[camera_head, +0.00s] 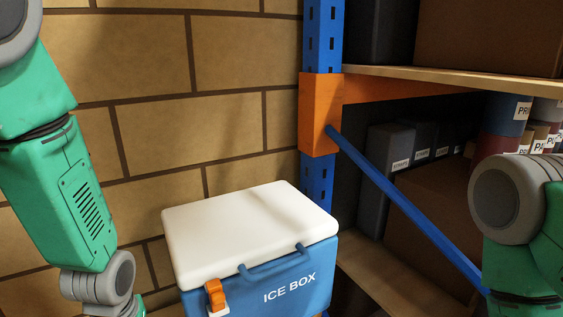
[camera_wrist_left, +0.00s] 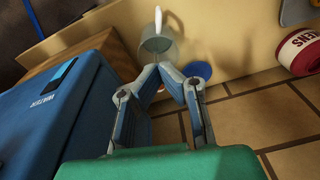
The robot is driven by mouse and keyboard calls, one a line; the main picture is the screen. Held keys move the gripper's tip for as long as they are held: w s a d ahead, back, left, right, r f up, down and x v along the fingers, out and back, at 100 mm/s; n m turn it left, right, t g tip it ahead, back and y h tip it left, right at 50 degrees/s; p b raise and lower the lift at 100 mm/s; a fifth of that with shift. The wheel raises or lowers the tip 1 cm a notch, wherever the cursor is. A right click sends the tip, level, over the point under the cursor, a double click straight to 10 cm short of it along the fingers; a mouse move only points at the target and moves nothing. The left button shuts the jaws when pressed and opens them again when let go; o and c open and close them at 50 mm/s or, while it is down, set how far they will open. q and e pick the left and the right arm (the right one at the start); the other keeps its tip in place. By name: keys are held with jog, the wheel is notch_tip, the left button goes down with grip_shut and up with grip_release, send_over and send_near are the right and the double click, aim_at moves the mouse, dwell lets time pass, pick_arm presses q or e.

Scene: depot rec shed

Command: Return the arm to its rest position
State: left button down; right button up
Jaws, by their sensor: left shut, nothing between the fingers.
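My left arm (camera_head: 70,195) hangs down along the left side of the head view, and its gripper is out of that frame. In the left wrist view my left gripper (camera_wrist_left: 163,72) is shut, its fingertips together with nothing between them. A grey cup-like thing (camera_wrist_left: 157,44) with a white part above it lies just beyond the fingertips, and I cannot tell whether they touch it. My right arm (camera_head: 520,225) shows at the right edge of the head view. Its gripper is out of the picture.
A blue ice box (camera_head: 305,270) with its white lid (camera_head: 245,225) closed stands by a brick wall (camera_head: 150,130). A rack with a blue upright (camera_head: 322,190) and loaded shelves is at right. The wrist view shows a blue box (camera_wrist_left: 45,115), a blue disc (camera_wrist_left: 199,70) and a red-and-white roll (camera_wrist_left: 298,52).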

pick_arm(q)
jog(key=s+a+f+m+g+h, duration=0.1)
jog(key=s+f+m, duration=0.1)
jog(key=s+f, duration=0.7)
jog(key=s+a+f+m, duration=0.1)
jog(key=s+f+m, duration=0.1)
jog(key=s+f, duration=0.75)
notch_tip(320, 180, down, 12)
jog(key=d+m+b, duration=0.1)
jog(key=b, duration=1.4)
jog(key=shift+w+f+t, duration=0.15)
jog(key=shift+f+t, duration=0.05)
jog(key=shift+t, duration=0.1)
pick_arm(e)
notch_tip(320, 180, down, 15)
jog(key=shift+a+f, duration=0.15)
jog(key=shift+a, duration=0.15)
pick_arm(q)
jog(key=shift+d, duration=0.25)
pick_arm(e)
jog(key=shift+d, duration=0.2)
